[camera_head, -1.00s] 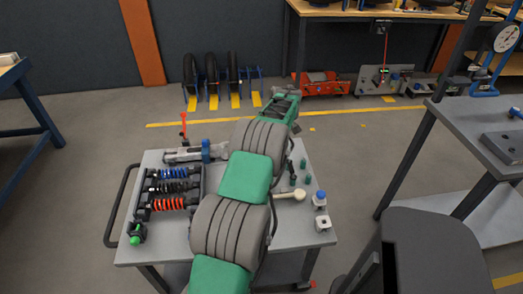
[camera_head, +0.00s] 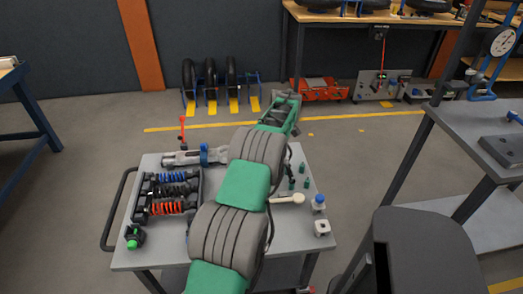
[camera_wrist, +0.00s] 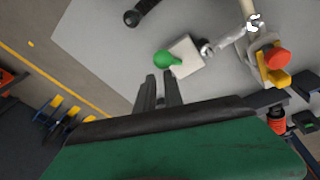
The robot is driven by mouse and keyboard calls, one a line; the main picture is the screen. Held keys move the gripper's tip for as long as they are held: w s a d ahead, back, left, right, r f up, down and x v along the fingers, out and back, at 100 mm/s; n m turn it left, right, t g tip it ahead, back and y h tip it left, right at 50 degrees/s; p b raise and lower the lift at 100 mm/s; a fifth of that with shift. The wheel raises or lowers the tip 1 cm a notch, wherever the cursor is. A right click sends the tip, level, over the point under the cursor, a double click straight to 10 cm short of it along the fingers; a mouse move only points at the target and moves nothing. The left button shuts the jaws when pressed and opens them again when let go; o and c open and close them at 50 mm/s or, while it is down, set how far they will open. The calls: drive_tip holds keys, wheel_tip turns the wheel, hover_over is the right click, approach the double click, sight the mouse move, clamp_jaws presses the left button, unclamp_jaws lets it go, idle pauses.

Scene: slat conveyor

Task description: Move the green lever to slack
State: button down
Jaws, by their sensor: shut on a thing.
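The green lever (camera_wrist: 165,59) shows in the wrist view as a rounded green knob beside a pale square block (camera_wrist: 186,55). My gripper (camera_wrist: 161,82) reaches up to it with its two dark fingers, a narrow gap between them, and is shut on it. The exact contact at the fingertips is hard to make out.
The cart also bears coil springs (camera_head: 168,208), a grey clamp with a blue part (camera_head: 195,157), and a cream-knobbed handle (camera_head: 290,199). A red knob (camera_wrist: 277,58) stands right of my fingers. A grey bench (camera_head: 480,135) stands at the right.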

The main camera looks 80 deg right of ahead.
drive_tip(key=s+r, duration=0.3)
drive_tip(key=r, duration=0.1)
drive_tip(key=shift+a, duration=0.3)
drive_tip(key=r, duration=0.1)
drive_tip(key=w+r, duration=0.1)
drive_tip(key=shift+a+r, duration=0.1)
drive_tip(key=shift+r, duration=0.25)
drive_tip(key=shift+w+r, duration=0.3)
drive_tip(key=shift+r, duration=0.1)
drive_tip(key=shift+r+p, duration=0.1)
drive_tip(key=shift+p, duration=0.2)
